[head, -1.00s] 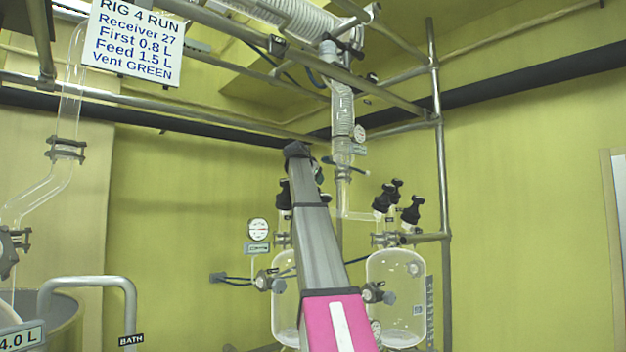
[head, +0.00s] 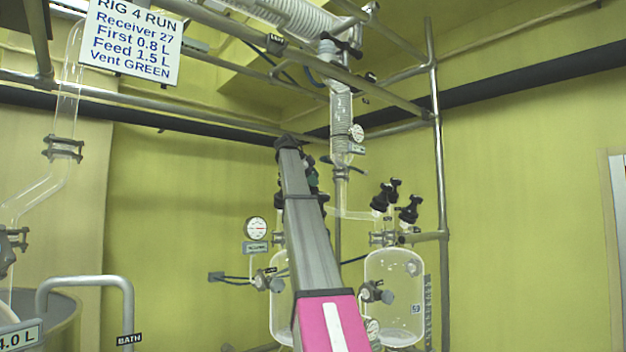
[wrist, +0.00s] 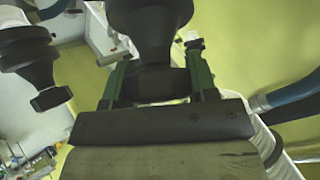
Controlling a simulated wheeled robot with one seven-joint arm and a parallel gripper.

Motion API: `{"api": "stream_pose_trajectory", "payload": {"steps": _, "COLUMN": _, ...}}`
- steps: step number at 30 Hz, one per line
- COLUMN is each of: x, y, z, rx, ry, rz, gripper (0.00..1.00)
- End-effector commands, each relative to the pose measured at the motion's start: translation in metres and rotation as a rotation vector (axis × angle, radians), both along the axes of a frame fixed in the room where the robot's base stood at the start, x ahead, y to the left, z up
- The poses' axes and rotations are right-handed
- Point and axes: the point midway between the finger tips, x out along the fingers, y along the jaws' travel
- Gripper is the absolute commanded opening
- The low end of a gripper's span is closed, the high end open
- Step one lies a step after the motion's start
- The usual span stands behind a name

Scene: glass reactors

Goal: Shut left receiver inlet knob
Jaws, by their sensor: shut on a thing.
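In the wrist view my gripper (wrist: 158,80) has its two green fingers on either side of a black knob (wrist: 152,30) and is shut on it. A second black knob (wrist: 28,62) is to the left, clear of the fingers. In the head view the left glass receiver (head: 281,318) is partly hidden behind my arm. My arm also covers most of its top, and dark knob parts show just right of the arm. I cannot tell from the markings which knob is held, nor how far it is turned.
The right glass receiver (head: 394,290) has several black knobs (head: 382,201) on top. A round gauge (head: 256,228) is left of my arm. A glass column (head: 341,125) and metal frame pipes (head: 438,150) stand close by. In the wrist view a blue hose (wrist: 290,98) runs at right.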

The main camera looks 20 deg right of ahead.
Motion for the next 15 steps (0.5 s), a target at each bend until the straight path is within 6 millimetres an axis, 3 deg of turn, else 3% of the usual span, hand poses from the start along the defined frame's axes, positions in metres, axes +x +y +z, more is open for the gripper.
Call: {"api": "stream_pose_trajectory", "payload": {"steps": 15, "x": -0.0025, "y": 0.0013, "z": -0.0022, "rx": 0.162, "ry": -0.062, "rz": -0.275, "gripper": 0.29}}
